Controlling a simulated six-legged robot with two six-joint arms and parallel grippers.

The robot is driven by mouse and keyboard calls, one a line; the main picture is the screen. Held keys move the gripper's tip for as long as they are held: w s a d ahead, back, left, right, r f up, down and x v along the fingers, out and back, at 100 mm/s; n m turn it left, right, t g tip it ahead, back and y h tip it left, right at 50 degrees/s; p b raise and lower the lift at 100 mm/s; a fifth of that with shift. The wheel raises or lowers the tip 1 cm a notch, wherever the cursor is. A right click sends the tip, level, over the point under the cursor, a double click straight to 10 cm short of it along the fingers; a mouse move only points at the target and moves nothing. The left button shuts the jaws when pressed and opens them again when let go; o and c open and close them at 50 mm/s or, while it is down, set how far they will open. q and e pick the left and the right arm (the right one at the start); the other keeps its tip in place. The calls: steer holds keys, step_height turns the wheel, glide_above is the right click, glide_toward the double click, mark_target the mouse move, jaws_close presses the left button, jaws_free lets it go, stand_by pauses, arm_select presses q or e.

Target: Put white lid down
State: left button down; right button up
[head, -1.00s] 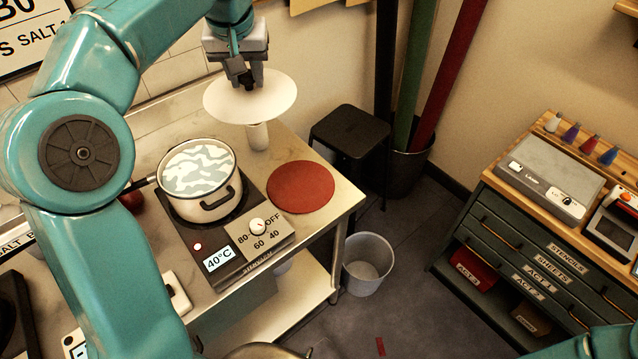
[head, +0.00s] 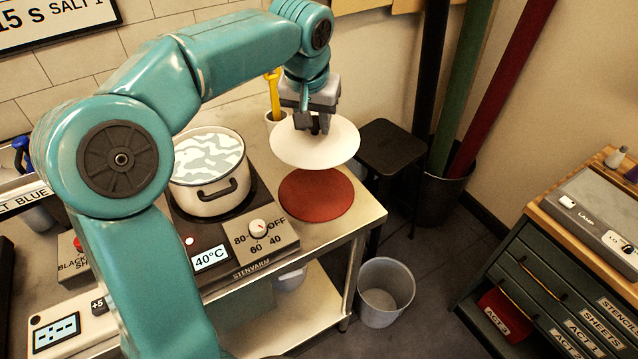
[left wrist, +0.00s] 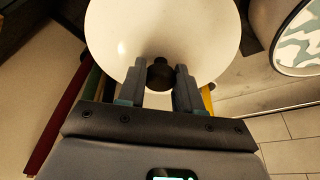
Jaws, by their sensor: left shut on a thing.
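The white lid (head: 345,140) is a round disc held level in the air, above and slightly behind the red round mat (head: 316,196) on the steel table. My left gripper (head: 313,128) is shut on the lid's dark knob. In the left wrist view the lid (left wrist: 130,35) fills the top, and the dark knob (left wrist: 160,74) sits between the two fingers of the left gripper (left wrist: 162,85). The white pot (head: 208,200), full of pale rippled liquid, stands uncovered on the hot plate left of the mat. My right gripper is not in view.
The hot plate (head: 232,243) reads 40°C and has a dial. A light cup with a yellow-handled tool (head: 273,90) stands behind the lid. A black stool (head: 390,147) and a grey bin (head: 386,290) are beyond the table's right edge.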

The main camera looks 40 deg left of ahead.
arm_select(q)
step_height(320, 180, down, 15)
steer(key=shift+w+f+b, duration=0.1)
steer(key=shift+w+b, duration=0.05)
steer(key=shift+b, duration=0.35)
steer(key=shift+f, duration=0.2)
steer(key=c, duration=0.8)
jaws_free()
steer(key=shift+o, duration=0.2)
steer(key=shift+r, duration=0.15)
